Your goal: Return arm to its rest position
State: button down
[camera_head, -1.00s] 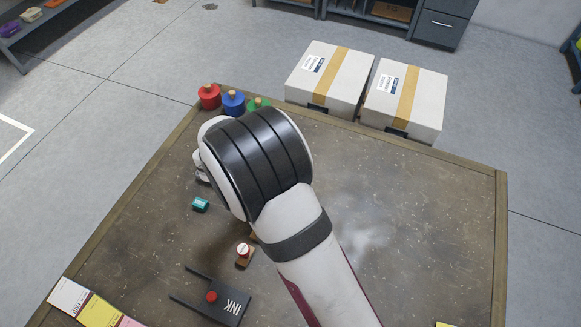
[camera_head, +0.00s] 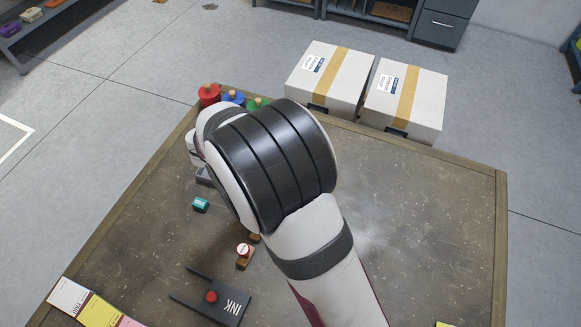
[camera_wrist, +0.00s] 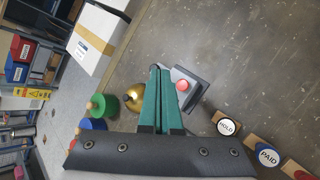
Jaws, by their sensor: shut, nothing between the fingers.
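My gripper (camera_wrist: 160,72) shows in the wrist view with its two teal fingers together, holding nothing. It is above the work table (camera_head: 420,220); how high, I cannot tell. In the wrist view a gold rounded object (camera_wrist: 134,97) shows just left of the fingers. A dark block with a red knob (camera_wrist: 184,84) shows just right of them. I cannot tell whether the fingers touch either.
Red (camera_head: 209,95), blue (camera_head: 233,97) and green (camera_head: 259,104) pots stand at the table's back left. Two taped boxes (camera_head: 330,75) are behind it. The table's right side is mostly clear.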

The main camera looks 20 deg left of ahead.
jog(key=s+d+r+m+g+h, duration=0.1)
jog(key=s+d+r+m+g, duration=0.2)
jog(key=d+m, duration=0.5)
jog(key=s+d+r+m+g+h, duration=0.1)
jog(key=s+d+r+m+g, duration=0.2)
jog(key=d, duration=0.8)
jog(key=s+d+r+m+g+y, duration=0.3)
jog(key=s+d+r+m+y, duration=0.1)
jog(key=s+d+m, duration=0.55)
jog(key=s+a+m+y, duration=0.3)
jog(key=s+m, duration=0.4)
jog(key=s, duration=0.1)
jog(key=shift+s+a+f+y, duration=0.2)
jog(key=shift+s+a+y, duration=0.1)
jog(key=shift+s+a, duration=0.1)
